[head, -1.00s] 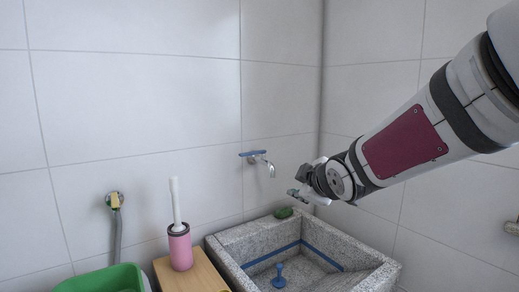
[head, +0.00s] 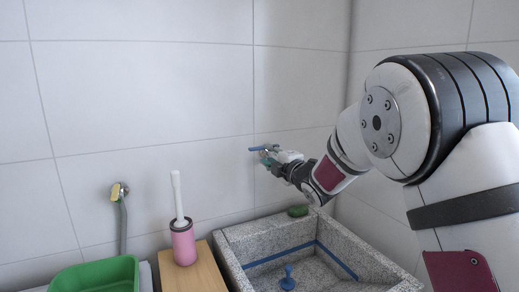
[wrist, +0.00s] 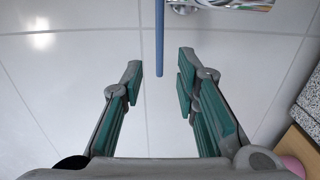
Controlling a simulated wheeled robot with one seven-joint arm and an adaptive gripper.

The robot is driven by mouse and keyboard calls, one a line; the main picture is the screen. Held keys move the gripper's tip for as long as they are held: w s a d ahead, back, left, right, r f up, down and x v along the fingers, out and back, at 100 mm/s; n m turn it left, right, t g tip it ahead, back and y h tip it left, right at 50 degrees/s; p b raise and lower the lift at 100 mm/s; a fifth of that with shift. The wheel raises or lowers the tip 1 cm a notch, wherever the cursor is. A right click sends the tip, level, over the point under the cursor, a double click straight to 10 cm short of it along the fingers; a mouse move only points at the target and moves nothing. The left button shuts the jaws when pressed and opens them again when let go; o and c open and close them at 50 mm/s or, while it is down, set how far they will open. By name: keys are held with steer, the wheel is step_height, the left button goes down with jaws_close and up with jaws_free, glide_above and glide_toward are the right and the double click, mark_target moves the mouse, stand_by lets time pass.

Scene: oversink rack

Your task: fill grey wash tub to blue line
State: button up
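The grey wash tub (head: 237,255) is speckled stone with a blue line (head: 278,256) around its inner walls. No water shows in the part of it that I see. A blue plug (head: 287,278) stands on its floor; I cannot tell whether it seals a drain. The wall tap's blue lever (head: 258,148) is above the tub; the spout is hidden behind my gripper in the head view. My gripper (wrist: 160,74) is open and empty at the tap. In the wrist view the lever's end (wrist: 159,45) lies between the green-padded fingertips, touching neither, with chrome (wrist: 220,3) beyond.
A green sponge (head: 298,211) lies on the tub's back rim. Left of the tub, a pink brush holder (head: 183,245) with a white-handled brush stands on a wooden surface (head: 205,275). A green basin (head: 95,277) and a hose on a wall valve (head: 119,191) are farther left.

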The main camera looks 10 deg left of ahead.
mark_target(260, 149)
steer(key=x, duration=0.8)
steer(key=shift+a, duration=0.1)
jaws_close()
